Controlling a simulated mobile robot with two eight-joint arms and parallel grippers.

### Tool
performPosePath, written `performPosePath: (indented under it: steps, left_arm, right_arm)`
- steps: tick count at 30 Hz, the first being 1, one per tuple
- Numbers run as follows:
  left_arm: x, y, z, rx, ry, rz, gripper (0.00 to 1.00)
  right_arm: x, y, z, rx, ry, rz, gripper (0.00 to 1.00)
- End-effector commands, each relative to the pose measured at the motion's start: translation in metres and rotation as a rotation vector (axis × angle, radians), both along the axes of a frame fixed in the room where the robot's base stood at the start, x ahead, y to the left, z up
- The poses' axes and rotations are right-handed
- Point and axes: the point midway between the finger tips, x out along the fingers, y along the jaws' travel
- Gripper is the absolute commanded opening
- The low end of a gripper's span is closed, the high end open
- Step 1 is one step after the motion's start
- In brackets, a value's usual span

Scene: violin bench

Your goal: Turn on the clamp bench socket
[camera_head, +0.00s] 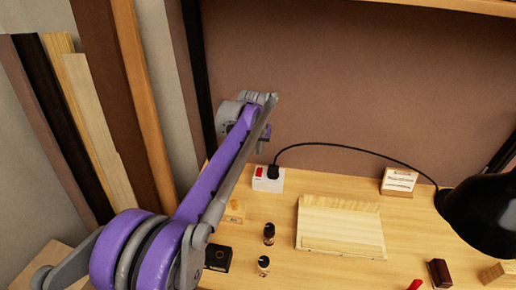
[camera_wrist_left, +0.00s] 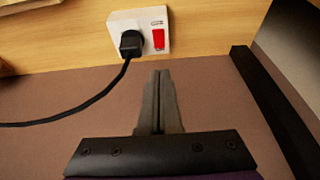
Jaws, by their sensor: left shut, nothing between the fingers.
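The white bench socket (camera_head: 268,179) sits at the back left of the wooden bench, with a black plug in it and a red switch (camera_head: 259,172) beside the plug. In the left wrist view the socket (camera_wrist_left: 136,22) is at the top, with its red switch (camera_wrist_left: 158,39) to the right of the plug (camera_wrist_left: 131,43). My left gripper (camera_head: 270,98) is above and behind the socket near the back wall. In the wrist view its fingers (camera_wrist_left: 160,75) are shut and empty, pointing at the socket and apart from it. My right gripper is in neither view.
A black cable (camera_head: 350,148) runs from the plug to a black lamp (camera_head: 482,212) at the right. Small bottles (camera_head: 269,234), a dark box (camera_head: 218,257) and a wooden board (camera_head: 340,228) stand on the bench. Wood planks (camera_head: 95,120) lean at the left.

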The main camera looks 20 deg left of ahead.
Motion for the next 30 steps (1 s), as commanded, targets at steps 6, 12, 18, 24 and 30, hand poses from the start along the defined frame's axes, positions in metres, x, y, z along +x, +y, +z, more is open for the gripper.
performPosePath:
  steps: [6,12,18,24,30]
  left_arm:
    - [0.016,0.004,-0.047,0.000,0.000,0.000,0.00]
    - [0.021,0.006,-0.079,0.000,0.000,0.000,0.00]
    - [0.023,0.006,-0.094,0.000,0.000,0.000,0.00]
    - [0.023,0.006,-0.095,0.000,0.000,0.000,0.00]
    - [0.024,0.006,-0.097,0.000,0.000,0.000,0.00]
  right_arm:
    - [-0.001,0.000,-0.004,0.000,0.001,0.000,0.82]
    - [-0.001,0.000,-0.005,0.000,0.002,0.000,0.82]
    - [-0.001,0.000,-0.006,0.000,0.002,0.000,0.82]
    - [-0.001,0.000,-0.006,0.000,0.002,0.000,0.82]
    - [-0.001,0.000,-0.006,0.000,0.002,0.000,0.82]
